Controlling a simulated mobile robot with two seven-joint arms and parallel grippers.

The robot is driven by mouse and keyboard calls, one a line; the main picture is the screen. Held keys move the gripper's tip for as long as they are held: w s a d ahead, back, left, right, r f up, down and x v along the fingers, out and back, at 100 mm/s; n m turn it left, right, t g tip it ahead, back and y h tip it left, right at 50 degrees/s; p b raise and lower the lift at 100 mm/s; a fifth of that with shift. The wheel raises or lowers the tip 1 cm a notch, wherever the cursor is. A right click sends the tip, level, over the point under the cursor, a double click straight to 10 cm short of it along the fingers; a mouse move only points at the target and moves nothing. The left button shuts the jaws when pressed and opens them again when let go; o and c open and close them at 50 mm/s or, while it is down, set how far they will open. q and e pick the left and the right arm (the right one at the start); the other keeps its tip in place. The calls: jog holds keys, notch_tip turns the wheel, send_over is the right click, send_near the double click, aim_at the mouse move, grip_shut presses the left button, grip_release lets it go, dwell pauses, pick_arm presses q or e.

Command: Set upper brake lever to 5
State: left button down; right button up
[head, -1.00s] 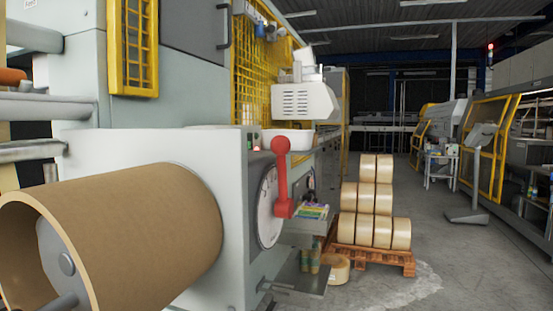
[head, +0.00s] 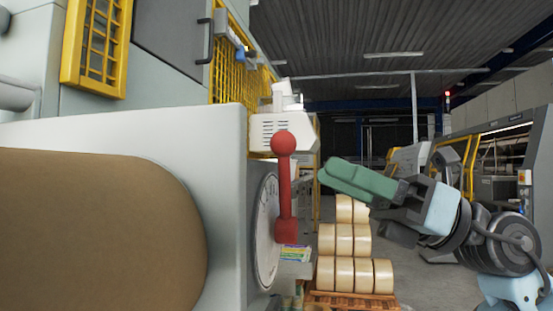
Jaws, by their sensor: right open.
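The red brake lever (head: 285,195) stands upright, with its round knob on top and its block-shaped base below. It sits on the side of the grey machine housing, in front of a pale round dial (head: 265,238) seen nearly edge-on. I cannot read the dial's numbers. My right gripper (head: 328,176) comes in from the right with green fingers pointing left toward the lever. It is open and empty. In the picture its tips are a little right of the lever's shaft, apart from it. My left gripper is not in view.
A large brown roll (head: 95,230) fills the lower left beside the grey housing (head: 225,180). Tape rolls (head: 345,240) are stacked on a wooden pallet (head: 350,302) behind the lever. Yellow guard mesh (head: 235,75) stands behind the housing. Open floor shows at the right behind my arm.

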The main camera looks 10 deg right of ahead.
aim_at(285, 143)
jog(key=shift+n, duration=0.4)
jog(key=x, duration=0.2)
jog(key=p+x, duration=0.1)
jog(key=x, duration=0.2)
jog(key=r+x, duration=0.1)
jog(key=x, duration=0.2)
jog(key=shift+s, duration=0.25)
jog(key=shift+d, duration=0.1)
